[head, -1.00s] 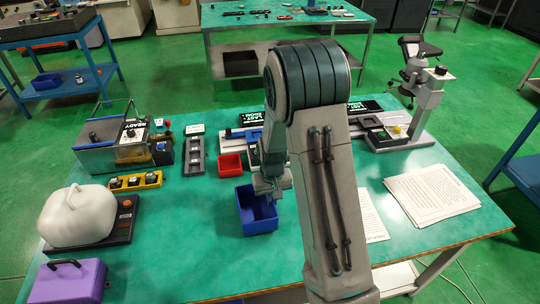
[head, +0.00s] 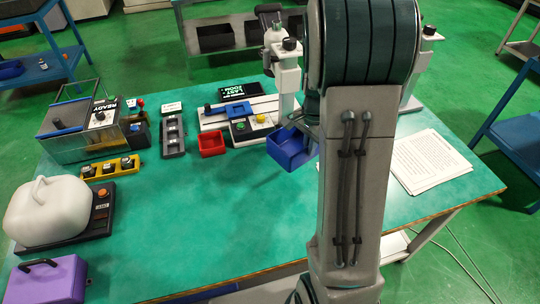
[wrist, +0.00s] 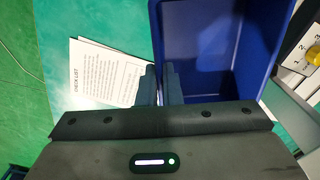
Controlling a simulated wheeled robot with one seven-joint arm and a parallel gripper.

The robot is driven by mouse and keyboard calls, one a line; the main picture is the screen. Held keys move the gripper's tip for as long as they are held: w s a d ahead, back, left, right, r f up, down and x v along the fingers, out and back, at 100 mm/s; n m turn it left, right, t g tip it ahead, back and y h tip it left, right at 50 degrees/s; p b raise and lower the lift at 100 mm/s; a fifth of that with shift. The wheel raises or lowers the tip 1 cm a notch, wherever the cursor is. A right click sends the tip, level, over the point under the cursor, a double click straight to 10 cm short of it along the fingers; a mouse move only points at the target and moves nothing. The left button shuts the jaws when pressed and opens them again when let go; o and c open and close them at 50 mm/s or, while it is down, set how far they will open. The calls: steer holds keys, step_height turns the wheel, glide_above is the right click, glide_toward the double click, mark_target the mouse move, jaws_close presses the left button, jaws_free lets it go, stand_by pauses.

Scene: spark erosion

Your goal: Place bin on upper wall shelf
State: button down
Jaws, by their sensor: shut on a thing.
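A blue open-topped bin (head: 290,150) hangs from my gripper, seemingly above the green table, in front of the measuring fixture. In the wrist view the bin (wrist: 205,50) fills the upper middle and right, and its inside looks empty. My gripper (wrist: 160,84) is shut on the bin's left wall there, one finger on each side. In the head view my arm hides most of the gripper. No wall shelf shows in either view.
A red bin (head: 211,144), a dark tray (head: 173,142) and a yellow rack (head: 110,166) stand left of my arm. Papers (head: 430,162) lie at right. The table's front middle is clear.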

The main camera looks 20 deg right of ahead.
mark_target(279, 153)
steer(key=w+a+f, duration=0.1)
steer(key=a, duration=0.1)
steer(key=w+a+f, duration=0.1)
steer(key=a+f, duration=0.1)
steer(key=w+a+f+p, duration=0.1)
steer(key=w+a, duration=0.1)
steer(key=a, duration=0.1)
steer(key=shift+f, duration=0.4)
steer(key=shift+a+f, duration=0.2)
steer(key=shift+w+f+p, duration=0.1)
steer(key=shift+f+p, duration=0.25)
steer(key=shift+f, duration=1.6)
steer(key=shift+f, duration=0.1)
steer(key=c, duration=2)
jaws_free()
steer(key=shift+f, duration=0.1)
steer(key=o, duration=0.4)
steer(key=shift+r, duration=0.2)
